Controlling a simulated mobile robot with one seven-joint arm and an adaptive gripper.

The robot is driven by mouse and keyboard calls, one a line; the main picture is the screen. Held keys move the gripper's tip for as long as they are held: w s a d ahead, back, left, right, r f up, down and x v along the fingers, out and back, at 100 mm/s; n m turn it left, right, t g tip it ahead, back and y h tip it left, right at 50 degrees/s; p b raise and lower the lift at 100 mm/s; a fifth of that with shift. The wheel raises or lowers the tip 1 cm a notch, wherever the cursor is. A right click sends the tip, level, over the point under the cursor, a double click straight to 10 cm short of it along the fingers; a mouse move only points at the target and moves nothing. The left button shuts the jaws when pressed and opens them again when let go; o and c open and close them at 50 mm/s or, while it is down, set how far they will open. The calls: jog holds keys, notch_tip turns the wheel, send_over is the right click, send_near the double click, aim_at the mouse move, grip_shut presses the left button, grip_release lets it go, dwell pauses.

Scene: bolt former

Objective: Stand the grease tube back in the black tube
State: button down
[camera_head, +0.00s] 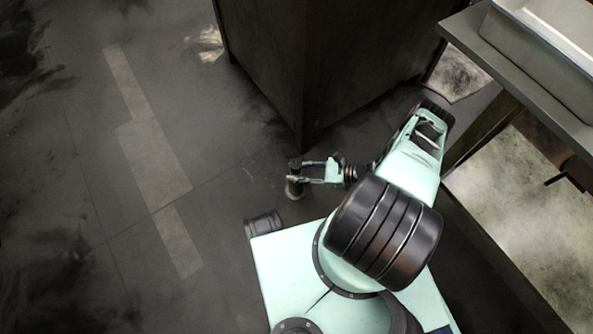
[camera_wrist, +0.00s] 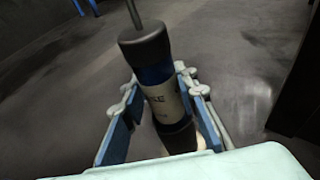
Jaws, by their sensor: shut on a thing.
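My gripper (camera_head: 300,171) is shut on the grease tube (camera_head: 294,189), low beside a dark cabinet corner in the head view. In the wrist view the grease tube (camera_wrist: 162,100) stands between the two blue-and-grey fingers of my gripper (camera_wrist: 158,88). It has a dark cap with a thin rod, a blue body and a pale label with partly readable letters. Its far end is dark and partly hidden by my gripper. The tube looks roughly upright in the head view. I cannot identify the black tube in either view.
A tall dark cabinet (camera_head: 275,70) stands just behind my gripper. A table (camera_head: 500,70) with a pale tray (camera_head: 545,45) on it is at the right. The dark floor (camera_head: 130,180) to the left is open, with lighter patches.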

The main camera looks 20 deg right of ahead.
jog(key=c, duration=1.4)
grip_release()
jog(key=shift+c, duration=0.2)
jog(key=v, duration=1.2)
